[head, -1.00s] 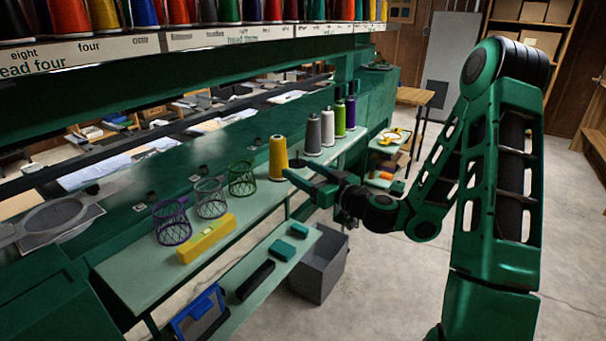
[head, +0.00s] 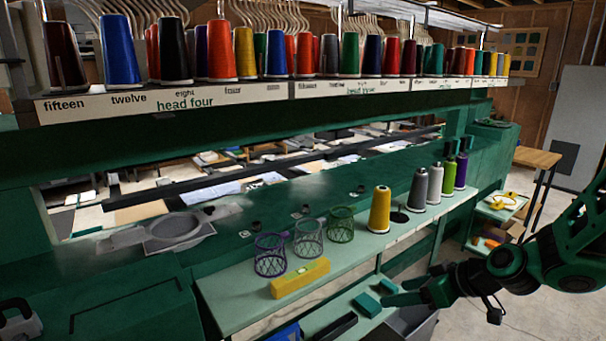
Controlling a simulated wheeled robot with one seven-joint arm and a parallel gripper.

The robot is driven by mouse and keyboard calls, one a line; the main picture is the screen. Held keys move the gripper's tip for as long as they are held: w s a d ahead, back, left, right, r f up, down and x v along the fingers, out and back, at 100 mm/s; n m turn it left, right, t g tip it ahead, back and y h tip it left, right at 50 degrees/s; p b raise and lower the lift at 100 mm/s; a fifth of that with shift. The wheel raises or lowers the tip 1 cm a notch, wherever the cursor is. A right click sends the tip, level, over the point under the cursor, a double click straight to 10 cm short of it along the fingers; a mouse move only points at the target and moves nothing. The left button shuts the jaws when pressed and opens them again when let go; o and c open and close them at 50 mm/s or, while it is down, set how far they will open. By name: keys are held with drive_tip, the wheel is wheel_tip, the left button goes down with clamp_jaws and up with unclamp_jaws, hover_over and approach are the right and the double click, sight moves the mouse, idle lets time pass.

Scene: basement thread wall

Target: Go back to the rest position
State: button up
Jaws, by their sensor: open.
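My gripper (head: 392,290) is at the lower right in the head view, at the end of my green arm. It is open and holds nothing. It hangs in front of the shelf, over the small teal boxes on the lower level. The yellow thread cone (head: 380,210) stands upright on the shelf (head: 245,292), apart from my gripper. To its right stand a grey cone (head: 418,190), a white cone (head: 435,184), a green cone (head: 449,176) and a purple cone (head: 461,172).
Teal boxes (head: 367,304) and a black bar lie below, beside a grey bin (head: 412,325). A rack of thread cones runs above. Open floor lies at right.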

drive_tip(key=s+d+r+m+g+h, duration=0.3)
drive_tip(key=s+d+m, duration=0.4)
drive_tip(key=s, duration=0.6)
drive_tip(key=s+d+r+m+g+h, duration=0.3)
drive_tip(key=s+d+m, duration=0.4)
drive_tip(key=s+d, duration=0.3)
drive_tip(key=s+r+g, duration=0.1)
drive_tip(key=s, duration=0.2)
drive_tip(key=shift+s, duration=0.4)
drive_tip(key=shift+d+r, duration=0.1)
drive_tip(key=shift+w+f+h, duration=0.25)
drive_tip(key=shift+w+h, duration=0.05)
drive_tip(key=shift+w, duration=0.35)
